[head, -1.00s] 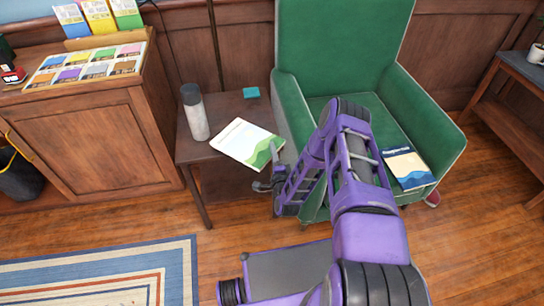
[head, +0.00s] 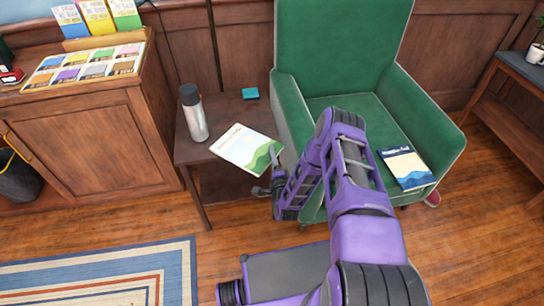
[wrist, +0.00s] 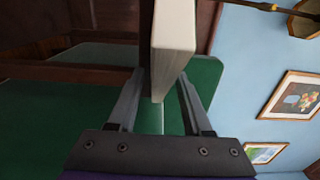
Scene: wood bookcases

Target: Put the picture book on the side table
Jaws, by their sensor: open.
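A thin book (head: 243,147) with a white, green and blue cover lies over the front right part of the dark wood side table (head: 226,109); I take it for the picture book. Its near right corner reaches past the table's edge, by the green armchair. My gripper (head: 270,182) is at that corner, partly hidden by my arm. In the wrist view, the book's pale page edge (wrist: 174,45) stands between the fingers of my open gripper (wrist: 158,98), with gaps on both sides. Whether the book lies fully flat is hard to tell.
A grey bottle with a dark cap (head: 194,114) stands at the table's left, and a small teal item (head: 250,93) lies at its back. The green armchair (head: 343,50) beside the table holds another book (head: 406,167). A wooden cabinet (head: 85,130) stands left.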

